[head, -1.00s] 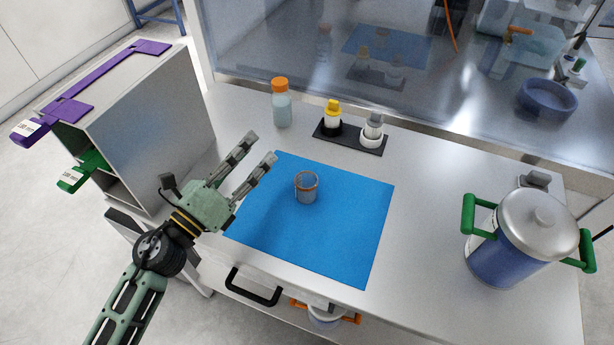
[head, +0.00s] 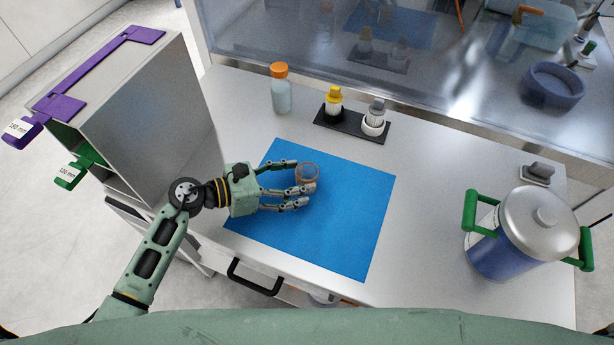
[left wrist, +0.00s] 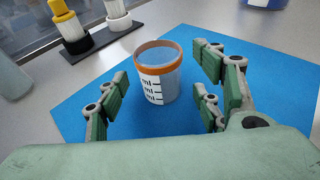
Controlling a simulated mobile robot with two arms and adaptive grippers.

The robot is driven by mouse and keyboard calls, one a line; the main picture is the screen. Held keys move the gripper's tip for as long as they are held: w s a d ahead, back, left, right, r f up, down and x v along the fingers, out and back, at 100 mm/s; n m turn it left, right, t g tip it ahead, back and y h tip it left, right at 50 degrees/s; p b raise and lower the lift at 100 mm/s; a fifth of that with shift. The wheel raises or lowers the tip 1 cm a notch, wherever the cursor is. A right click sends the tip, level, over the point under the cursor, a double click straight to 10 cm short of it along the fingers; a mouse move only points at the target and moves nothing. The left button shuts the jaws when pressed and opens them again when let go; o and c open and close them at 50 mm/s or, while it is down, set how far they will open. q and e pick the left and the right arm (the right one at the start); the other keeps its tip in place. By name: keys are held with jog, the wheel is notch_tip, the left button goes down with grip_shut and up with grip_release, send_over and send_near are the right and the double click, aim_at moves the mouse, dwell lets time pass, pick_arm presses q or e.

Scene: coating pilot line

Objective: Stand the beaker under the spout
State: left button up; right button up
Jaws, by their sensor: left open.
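The beaker (head: 309,171) is a small clear cup with an orange-brown rim and stands upright on the blue mat (head: 335,235). I cannot make out a spout with certainty. My right gripper is not in view.
A bottle with an orange cap (head: 281,90) and a black holder (head: 350,131) with two capped items stand behind the mat. A blue pot with green handles (head: 505,255) stands at the right. A grey cabinet (head: 165,110) is at the left. A glass screen (head: 290,35) borders the back.

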pick_arm(q)
jog(key=shift+x, duration=1.05)
jog(key=c, duration=1.2)
jog(key=shift+r, duration=0.1)
